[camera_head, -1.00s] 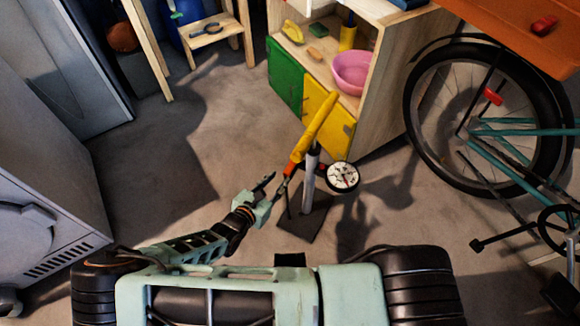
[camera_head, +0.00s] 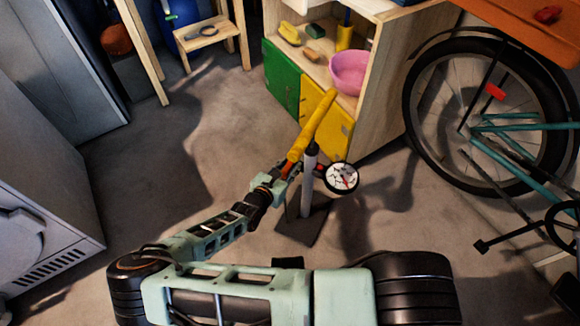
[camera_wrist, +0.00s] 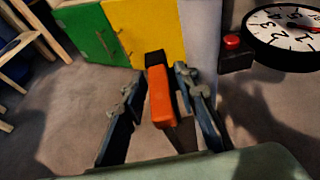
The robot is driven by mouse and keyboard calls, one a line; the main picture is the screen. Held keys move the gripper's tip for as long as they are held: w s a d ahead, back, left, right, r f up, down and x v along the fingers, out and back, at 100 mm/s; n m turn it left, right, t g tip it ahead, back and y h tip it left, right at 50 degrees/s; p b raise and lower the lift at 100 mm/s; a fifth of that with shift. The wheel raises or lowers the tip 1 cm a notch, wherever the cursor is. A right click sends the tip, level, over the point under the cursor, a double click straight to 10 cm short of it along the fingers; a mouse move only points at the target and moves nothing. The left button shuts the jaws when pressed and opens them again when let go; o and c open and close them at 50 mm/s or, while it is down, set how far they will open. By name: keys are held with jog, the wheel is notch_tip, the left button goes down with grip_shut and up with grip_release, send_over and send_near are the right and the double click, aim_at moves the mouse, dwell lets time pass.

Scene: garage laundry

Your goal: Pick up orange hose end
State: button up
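The orange hose end (camera_wrist: 160,97), with a black tip, stands between the two fingers of my gripper (camera_wrist: 157,78) in the wrist view. The fingers are apart, with a visible gap on the left and a narrower one on the right; whether the right finger touches is unclear. In the head view, my gripper (camera_head: 281,178) is at the pump's left side, just below the yellow handle, and largely covers the hose end. The floor pump has a long yellow handle (camera_head: 318,122), a grey barrel (camera_head: 308,185) and a black foot (camera_head: 297,230).
A round white gauge (camera_head: 341,177) sits right of the barrel. A wooden cabinet (camera_head: 380,90) with green and yellow doors stands behind, holding a pink bowl (camera_head: 349,72). A bicycle (camera_head: 490,130) is at the right, a white appliance (camera_head: 40,190) at the left.

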grip_shut()
jog(key=shift+r, duration=0.1)
